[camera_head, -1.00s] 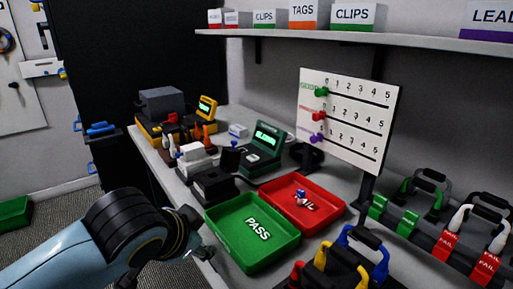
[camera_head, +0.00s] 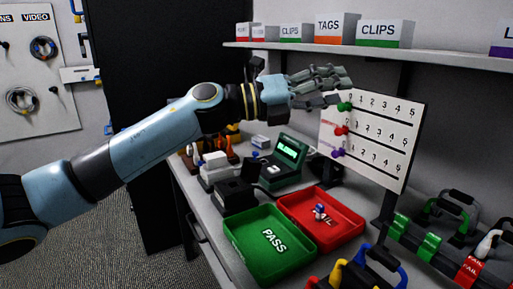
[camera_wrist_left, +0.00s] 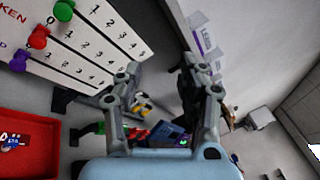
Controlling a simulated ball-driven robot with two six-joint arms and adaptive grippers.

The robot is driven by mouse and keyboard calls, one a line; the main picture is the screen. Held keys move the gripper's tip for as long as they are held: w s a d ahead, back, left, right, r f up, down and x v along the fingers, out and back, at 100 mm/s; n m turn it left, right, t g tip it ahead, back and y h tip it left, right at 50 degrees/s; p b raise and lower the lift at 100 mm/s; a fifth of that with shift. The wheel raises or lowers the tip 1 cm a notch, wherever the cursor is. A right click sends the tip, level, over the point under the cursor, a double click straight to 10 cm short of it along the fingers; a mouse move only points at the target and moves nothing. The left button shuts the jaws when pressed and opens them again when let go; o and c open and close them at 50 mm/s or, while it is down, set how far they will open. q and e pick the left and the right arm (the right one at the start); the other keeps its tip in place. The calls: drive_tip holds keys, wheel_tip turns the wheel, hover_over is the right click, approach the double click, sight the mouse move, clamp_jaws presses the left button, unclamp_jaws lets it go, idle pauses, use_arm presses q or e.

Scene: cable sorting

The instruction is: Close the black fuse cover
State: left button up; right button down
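A black box (camera_head: 234,195), which looks like the fuse box, sits on the bench just left of the green tray. A dark upright piece (camera_head: 251,168) stands behind it; I cannot tell whether this is its raised cover. My left gripper (camera_head: 336,85) is raised high above the bench, in front of the peg board and well away from the black box. Its fingers are apart and empty, as the left wrist view (camera_wrist_left: 160,78) also shows. The black box is not recognisable in the wrist view. My right gripper is not in view.
A green PASS tray (camera_head: 243,255) and a red FAIL tray (camera_head: 349,238) lie at the front. A green meter (camera_head: 288,152) stands behind. The white peg board (camera_head: 385,150) is close to my left gripper, below the shelf (camera_head: 330,50).

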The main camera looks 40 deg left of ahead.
use_arm(q)
wheel_tip(320, 180, down, 4)
drive_tip(key=a+m+g+y, duration=0.2)
drive_tip(key=a+m+g, duration=0.1)
drive_tip(key=m+g, duration=0.25)
drive_tip(key=g+y, duration=0.5)
drive_tip(key=y, duration=0.4)
approach(255, 152)
drive_tip(key=shift+m+g, duration=0.25)
drive_tip(key=shift+m, duration=0.2)
drive_tip(key=x, duration=0.5)
drive_tip(key=p+x, duration=0.1)
drive_tip(key=x, duration=0.2)
drive_tip(key=shift+w+f, duration=0.1)
drive_tip(key=shift+w, duration=0.3)
clamp_jaws()
